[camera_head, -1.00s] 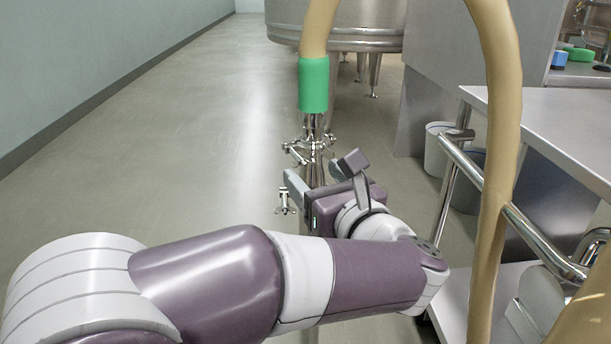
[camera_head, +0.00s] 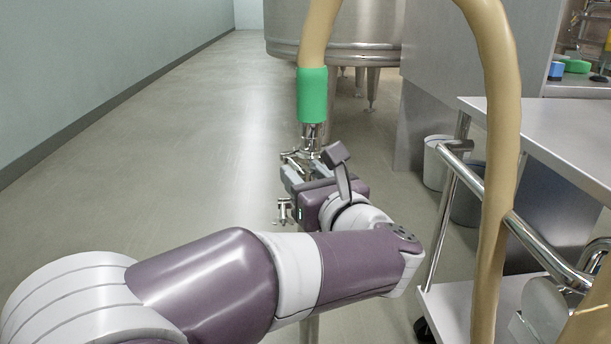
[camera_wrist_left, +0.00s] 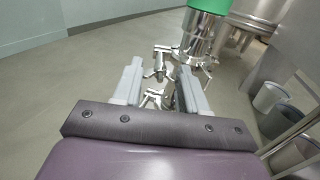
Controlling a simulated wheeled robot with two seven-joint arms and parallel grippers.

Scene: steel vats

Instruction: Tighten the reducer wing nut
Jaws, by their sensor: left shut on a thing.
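A beige hose ends in a green sleeve (camera_head: 312,95) above a steel pipe fitting (camera_head: 311,134), with metal clamp parts around and below it. My left gripper (camera_head: 304,167) is at the clamp just under this fitting, covering part of it. In the left wrist view the two grey fingers (camera_wrist_left: 160,72) stand apart with small shiny clamp parts (camera_wrist_left: 155,98) between them. The gripper is shut on the reducer wing nut, whose exact outline is hard to make out. Another small clamp with a wing nut (camera_head: 283,211) shows lower left of the gripper. My right gripper is not in view.
A steel cart (camera_head: 565,145) with a tubular rail stands at right. A steel vat (camera_head: 345,25) and grey bins (camera_head: 437,163) are behind. The floor at left is clear.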

